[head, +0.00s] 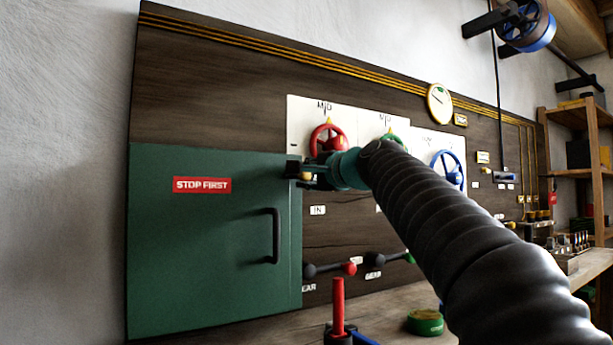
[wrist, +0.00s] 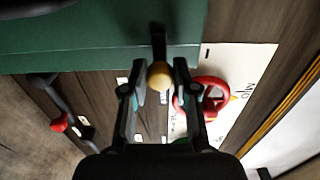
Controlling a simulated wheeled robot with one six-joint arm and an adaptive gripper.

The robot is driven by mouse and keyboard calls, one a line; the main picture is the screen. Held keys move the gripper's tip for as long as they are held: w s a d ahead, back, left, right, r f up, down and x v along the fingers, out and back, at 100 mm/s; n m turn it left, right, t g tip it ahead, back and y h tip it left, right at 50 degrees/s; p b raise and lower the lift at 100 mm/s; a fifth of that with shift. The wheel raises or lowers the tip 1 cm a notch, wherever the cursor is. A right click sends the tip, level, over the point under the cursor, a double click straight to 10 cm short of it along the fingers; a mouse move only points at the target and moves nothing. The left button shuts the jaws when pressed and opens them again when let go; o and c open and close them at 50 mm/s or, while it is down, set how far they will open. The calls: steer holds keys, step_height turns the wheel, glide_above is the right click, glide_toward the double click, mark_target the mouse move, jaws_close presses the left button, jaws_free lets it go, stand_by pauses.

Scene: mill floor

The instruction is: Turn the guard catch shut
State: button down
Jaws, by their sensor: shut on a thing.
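The green guard door (head: 205,260) with a red "STOP FIRST" label (head: 202,185) lies flat against the dark board at the left, and looks closed. The guard catch is a dark bar (wrist: 158,42) with a pale yellow knob (wrist: 159,76), at the door's upper right edge. In the wrist view the bar reaches from the knob onto the green door. My gripper (wrist: 159,70) is shut on the knob, one finger on each side. In the head view my gripper (head: 305,175) partly hides the catch, so its exact angle is hard to tell.
A red handwheel (head: 327,140) is close beside my gripper; a green one is partly behind my arm, and a blue one (head: 447,170) stands farther right. Gear levers (head: 330,268) and an upright red handle (head: 338,305) are below. The door's black handle (head: 275,236) sticks out.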

steer(key=c, duration=0.9)
jaws_free()
steer(key=shift+s, duration=0.1)
steer(key=v, duration=1.2)
